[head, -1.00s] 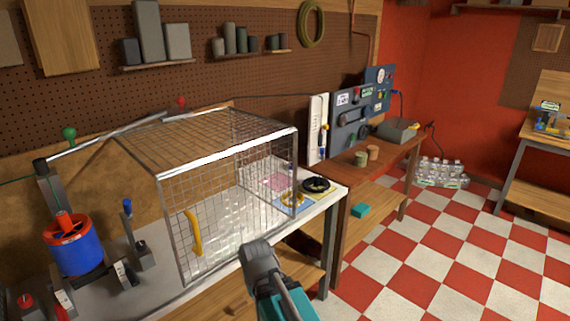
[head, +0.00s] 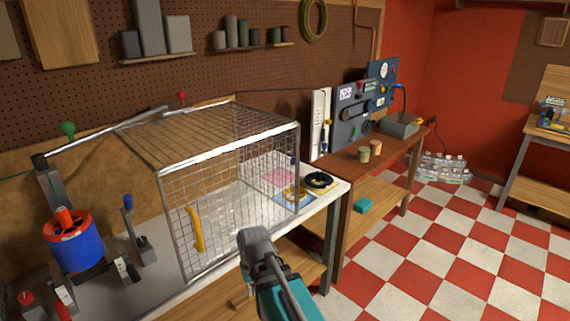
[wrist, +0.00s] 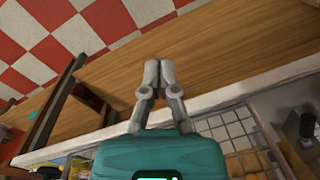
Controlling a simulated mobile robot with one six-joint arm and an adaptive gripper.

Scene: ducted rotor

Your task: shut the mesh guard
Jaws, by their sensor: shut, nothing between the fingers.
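The mesh guard (head: 215,222) is a box-shaped wire cage with a silver frame and a yellow handle (head: 196,229) on its front face. In the head view it stands over the white bench at the middle left. Part of its mesh (wrist: 238,135) also shows at the lower right in the wrist view. My gripper (wrist: 159,68) is shut and empty. Its grey fingers appear over the bench's front edge and the wood below. In the head view my arm is in front of the bench, right of the yellow handle. I see no contact with the guard.
A blue drum-like part (head: 74,243) with a red top sits left of the guard. Several small levers stand near it. A black ring (head: 318,180) lies right of the guard. A brown table (head: 385,160) stands beyond. The checkered floor (head: 440,240) at right is clear.

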